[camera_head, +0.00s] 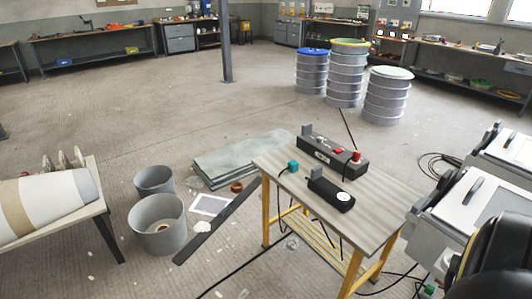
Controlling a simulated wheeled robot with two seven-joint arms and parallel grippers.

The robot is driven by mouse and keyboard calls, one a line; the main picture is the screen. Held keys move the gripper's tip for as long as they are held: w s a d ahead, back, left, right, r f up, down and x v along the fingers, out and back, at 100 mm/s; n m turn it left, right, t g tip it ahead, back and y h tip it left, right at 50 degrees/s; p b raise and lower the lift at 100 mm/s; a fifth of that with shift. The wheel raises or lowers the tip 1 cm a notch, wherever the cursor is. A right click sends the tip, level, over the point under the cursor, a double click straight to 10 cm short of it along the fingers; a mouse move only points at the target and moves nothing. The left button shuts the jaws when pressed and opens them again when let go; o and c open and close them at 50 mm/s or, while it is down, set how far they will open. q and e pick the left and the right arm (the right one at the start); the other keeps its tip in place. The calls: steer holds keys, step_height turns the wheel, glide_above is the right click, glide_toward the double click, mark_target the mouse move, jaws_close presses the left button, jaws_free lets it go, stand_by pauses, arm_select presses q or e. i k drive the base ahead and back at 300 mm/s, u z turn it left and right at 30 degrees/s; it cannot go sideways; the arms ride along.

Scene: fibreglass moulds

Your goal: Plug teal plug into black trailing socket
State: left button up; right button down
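The black trailing socket (327,192) lies on the same table, to the right of the plug and nearer me. A pale round socket face shows near its right end. The plug and this socket are apart. Neither of my grippers shows in the head view.
A longer dark socket block (332,156) with a red plug (356,157) lies behind on the table (375,213). Grey buckets (158,226) stand left on the floor. White machines (465,212) stand close on the right. Cables trail over the floor.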

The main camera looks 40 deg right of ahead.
mark_target(339, 198)
steer(key=z, duration=0.3)
steer(key=i, duration=1.8)
steer(key=z, duration=0.85)
